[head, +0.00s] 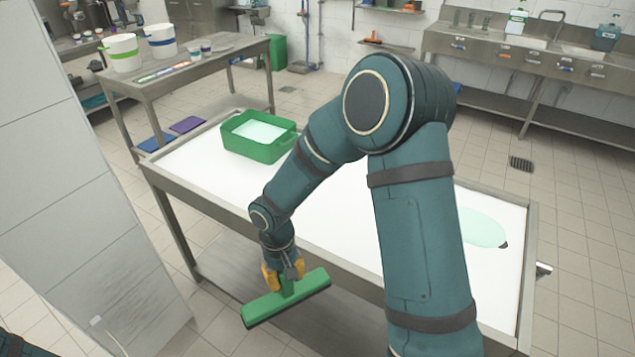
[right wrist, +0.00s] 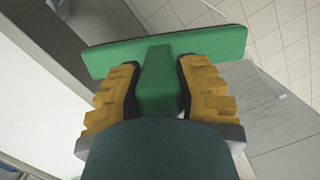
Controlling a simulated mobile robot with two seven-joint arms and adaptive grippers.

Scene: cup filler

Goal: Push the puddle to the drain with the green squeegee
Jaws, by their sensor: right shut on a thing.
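My right gripper (head: 284,273) is shut on the handle of the green squeegee (head: 287,299), held in the air in front of the table's near edge. In the right wrist view the yellow fingers (right wrist: 160,90) flank the handle, and the wide green head of the squeegee (right wrist: 215,45) lies beyond them. A pale green puddle (head: 482,228) lies on the white tabletop (head: 200,166) at the right, partly hidden behind my right arm. A small dark spot, possibly the drain (head: 503,244), shows at the puddle's right edge. My left gripper is not in view.
A green tub (head: 259,146) with pale liquid stands on the tabletop's far left part. A metal side table (head: 225,54) with white buckets stands at the back left. A floor grate (head: 521,163) lies right of the table. A grey panel (head: 60,190) blocks the left.

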